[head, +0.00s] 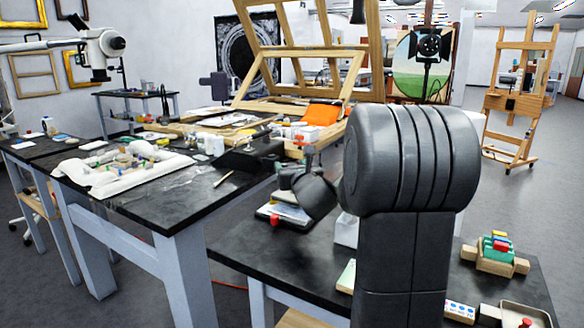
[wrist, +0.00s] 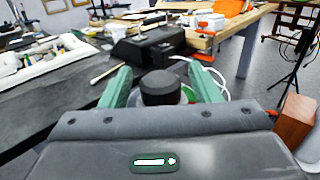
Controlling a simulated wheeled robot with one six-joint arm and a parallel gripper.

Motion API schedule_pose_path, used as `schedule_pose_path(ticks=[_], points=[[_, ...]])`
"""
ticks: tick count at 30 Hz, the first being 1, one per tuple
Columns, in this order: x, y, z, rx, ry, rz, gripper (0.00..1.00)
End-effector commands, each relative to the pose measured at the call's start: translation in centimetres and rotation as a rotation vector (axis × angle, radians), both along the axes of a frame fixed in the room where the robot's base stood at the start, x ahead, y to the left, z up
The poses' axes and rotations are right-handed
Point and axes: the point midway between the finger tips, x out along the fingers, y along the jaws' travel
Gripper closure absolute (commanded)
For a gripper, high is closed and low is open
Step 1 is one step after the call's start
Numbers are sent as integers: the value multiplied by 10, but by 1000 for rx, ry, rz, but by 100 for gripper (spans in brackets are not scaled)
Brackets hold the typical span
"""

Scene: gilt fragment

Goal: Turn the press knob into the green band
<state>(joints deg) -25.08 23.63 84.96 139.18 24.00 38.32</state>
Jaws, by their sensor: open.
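The black round press knob (wrist: 160,88) stands between the two green fingers of my gripper (wrist: 160,74) in the wrist view. The fingers are open, one on each side of the knob, with a small gap showing on each side. A bit of green (wrist: 188,94) shows on a pale dial face just right of the knob; this looks like part of the green band. The rest of the dial and any pointer are hidden behind the knob and my gripper. In the head view I cannot make out the knob; my arm blocks that area.
A black box (wrist: 148,45) stands just beyond the knob, with a pale cable (wrist: 208,72) at its right. A cotton-tipped stick (wrist: 105,72) lies left on the dark table (head: 140,205). A wooden block (wrist: 294,120) is close at right. An orange cloth (head: 322,114) lies further back.

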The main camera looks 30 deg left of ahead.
Motion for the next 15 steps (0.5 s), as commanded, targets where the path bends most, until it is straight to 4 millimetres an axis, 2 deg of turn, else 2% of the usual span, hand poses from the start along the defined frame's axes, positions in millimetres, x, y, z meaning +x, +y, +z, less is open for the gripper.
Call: schedule_pose_path(ticks=[6, 8, 13, 15], points=[[0, 0, 0, 0, 0, 0, 43], [0, 0, 0, 0, 0, 0, 53], [0, 0, 0, -1, -1, 0, 87], [0, 0, 0, -1, -1, 0, 87]])
